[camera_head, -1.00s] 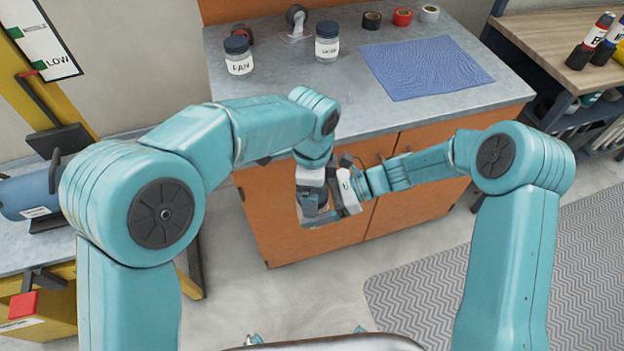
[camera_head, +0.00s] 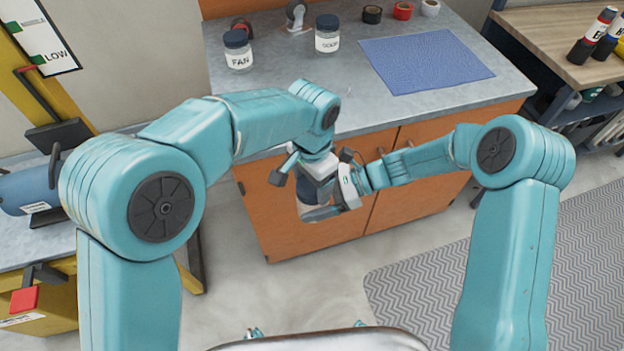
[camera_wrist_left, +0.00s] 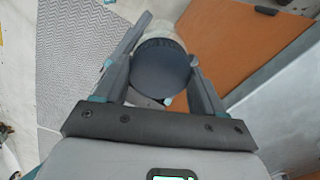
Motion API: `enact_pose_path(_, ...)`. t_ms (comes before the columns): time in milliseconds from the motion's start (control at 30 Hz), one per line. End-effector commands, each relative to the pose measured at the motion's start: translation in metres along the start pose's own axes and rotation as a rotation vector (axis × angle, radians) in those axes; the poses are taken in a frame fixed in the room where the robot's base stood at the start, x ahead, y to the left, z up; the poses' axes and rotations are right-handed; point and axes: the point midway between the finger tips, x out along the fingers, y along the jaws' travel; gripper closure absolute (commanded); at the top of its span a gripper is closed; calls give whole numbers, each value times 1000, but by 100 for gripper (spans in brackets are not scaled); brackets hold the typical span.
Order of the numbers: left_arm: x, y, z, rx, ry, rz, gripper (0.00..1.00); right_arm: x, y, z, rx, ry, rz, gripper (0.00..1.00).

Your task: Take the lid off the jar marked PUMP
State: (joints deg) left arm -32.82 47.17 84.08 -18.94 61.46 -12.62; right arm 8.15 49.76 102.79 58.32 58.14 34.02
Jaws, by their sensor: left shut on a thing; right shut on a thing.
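A jar with a dark blue-grey lid (camera_wrist_left: 160,68) and a pale body (camera_wrist_left: 158,35) is held between my two grippers in front of the cabinet. My left gripper (camera_wrist_left: 160,80) is shut on the lid, one finger on each side. My right gripper (camera_head: 347,188) is shut on the jar body, reaching in from the right. In the head view part of the jar (camera_head: 318,212) shows below my left gripper (camera_head: 316,182). Its label is hidden, so I cannot read PUMP. The lid appears to be on the jar.
A jar marked FAN (camera_head: 238,52) and another lidded jar (camera_head: 327,38) stand on the grey worktop (camera_head: 290,75). A blue mat (camera_head: 428,62) lies to their right. Rolls of tape (camera_head: 403,11) are at the back. The orange cabinet (camera_head: 400,205) is close behind the grippers.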

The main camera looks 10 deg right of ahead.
Motion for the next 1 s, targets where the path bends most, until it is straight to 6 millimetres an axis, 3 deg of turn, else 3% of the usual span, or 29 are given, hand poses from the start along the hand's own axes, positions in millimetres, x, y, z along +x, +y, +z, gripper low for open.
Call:
enact_pose_path(133, 0, 1, 0, -100, -2, 2, 67, 0, -1, 0, 1, 1, -3, 100)
enact_pose_path(367, 0, 1, 0, -104, -2, 2, 67, 0, -1, 0, 1, 1, -4, 100)
enact_pose_path(400, 0, 1, 0, -104, -2, 2, 27, 0, -1, 0, 1, 1, -4, 100)
enact_pose_path(467, 0, 1, 0, -103, -2, 2, 8, 0, -1, 0, 1, 1, -4, 100)
enact_pose_path(500, 0, 1, 0, -103, -2, 2, 5, 0, -1, 0, 1, 1, -3, 100)
enact_pose_path(733, -3, 2, -1, -102, 1, 3, 5, 0, -1, 0, 1, 1, -3, 100)
enact_pose_path(1000, -39, 1, -1, -101, 4, 1, 5, 0, 0, 0, 0, 1, -1, 100)
